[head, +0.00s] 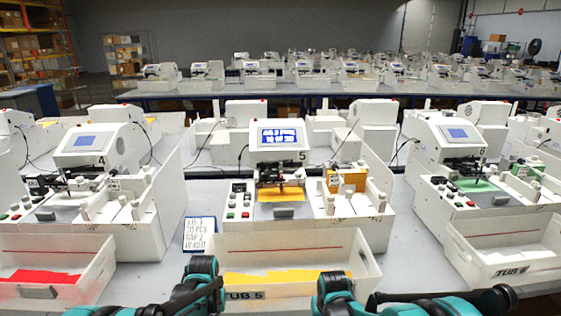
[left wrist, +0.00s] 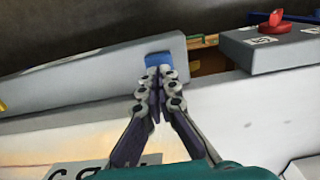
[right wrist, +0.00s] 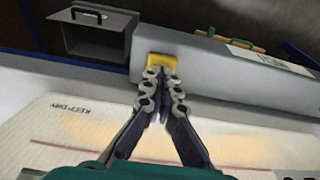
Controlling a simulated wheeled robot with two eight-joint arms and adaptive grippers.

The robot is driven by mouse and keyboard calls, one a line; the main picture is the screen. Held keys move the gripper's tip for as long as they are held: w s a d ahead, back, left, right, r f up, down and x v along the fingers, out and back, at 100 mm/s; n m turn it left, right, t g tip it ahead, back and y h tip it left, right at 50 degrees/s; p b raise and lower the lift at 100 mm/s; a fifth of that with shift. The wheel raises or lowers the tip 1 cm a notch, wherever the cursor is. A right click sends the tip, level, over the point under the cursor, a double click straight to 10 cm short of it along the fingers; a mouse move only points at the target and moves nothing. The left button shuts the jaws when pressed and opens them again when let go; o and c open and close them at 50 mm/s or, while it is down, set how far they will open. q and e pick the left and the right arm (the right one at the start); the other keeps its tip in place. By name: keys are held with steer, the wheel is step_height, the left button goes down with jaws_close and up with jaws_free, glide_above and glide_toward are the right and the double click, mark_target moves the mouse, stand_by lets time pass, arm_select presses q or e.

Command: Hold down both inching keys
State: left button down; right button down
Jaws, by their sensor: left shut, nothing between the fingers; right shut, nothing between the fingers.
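A blue key (left wrist: 157,59) sits on the edge of a long grey bar in the left wrist view. My left gripper (left wrist: 160,74) is shut and empty, its fingertips at the blue key and overlapping its lower edge. A yellow key (right wrist: 162,60) sits on a grey bar in the right wrist view. My right gripper (right wrist: 161,74) is shut and empty, its fingertips at the yellow key's lower edge. I cannot tell whether either key is pressed in. Neither key nor fingertip shows clearly in the head view, where my arms reach in at the bottom.
A grey box with a red knob (left wrist: 277,20) stands right of the blue key. An open dark box (right wrist: 95,35) is left of the yellow key. In the head view, tub 5 (head: 225,252) stands before plotter 5 (head: 283,135), beside a written card (head: 199,234).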

arm_select(q)
steer(key=shift+r, duration=2.7)
